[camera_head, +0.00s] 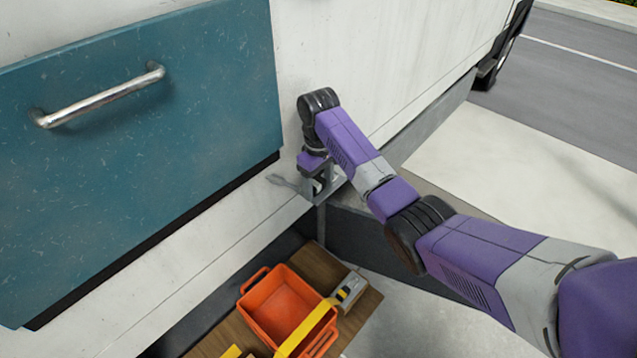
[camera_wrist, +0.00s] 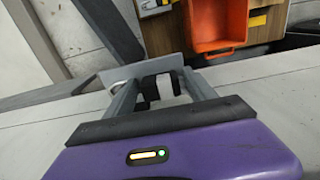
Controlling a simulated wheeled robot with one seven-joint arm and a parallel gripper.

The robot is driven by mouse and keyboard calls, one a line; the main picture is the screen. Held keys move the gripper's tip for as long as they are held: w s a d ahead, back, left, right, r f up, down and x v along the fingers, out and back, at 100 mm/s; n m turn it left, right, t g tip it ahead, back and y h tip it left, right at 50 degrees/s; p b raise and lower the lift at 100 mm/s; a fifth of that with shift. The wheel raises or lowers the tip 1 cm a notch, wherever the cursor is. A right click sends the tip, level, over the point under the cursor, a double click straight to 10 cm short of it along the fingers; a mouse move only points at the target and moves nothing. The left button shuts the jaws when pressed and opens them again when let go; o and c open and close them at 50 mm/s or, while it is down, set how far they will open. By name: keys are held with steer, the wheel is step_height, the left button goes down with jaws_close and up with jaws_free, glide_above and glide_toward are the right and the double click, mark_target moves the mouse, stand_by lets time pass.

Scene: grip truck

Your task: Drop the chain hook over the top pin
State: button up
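My gripper (camera_wrist: 162,88) is against the lower side of the truck, at a grey metal bracket (camera_head: 331,194). In the wrist view its two grey fingers point at a grey plate (camera_wrist: 145,69), with dark pads on both sides of a small pale piece. I cannot tell whether the pads grip this piece. A pale, rounded metal loop shows left of the fingers. No top pin can be made out; my wrist hides part of the bracket.
A teal panel (camera_head: 140,150) with a metal handle (camera_head: 98,98) covers the truck side at left. Below, an orange bin (camera_head: 262,279) with a yellow band across it stands on a wooden board (camera_head: 216,341). Open pavement lies at right.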

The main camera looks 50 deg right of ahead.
mark_target(319, 183)
steer(key=shift+f+b, duration=0.15)
steer(key=shift+b, duration=0.35)
steer(key=r, duration=0.8)
steer(key=shift+w+d+r, duration=0.1)
steer(key=shift+d, duration=0.1)
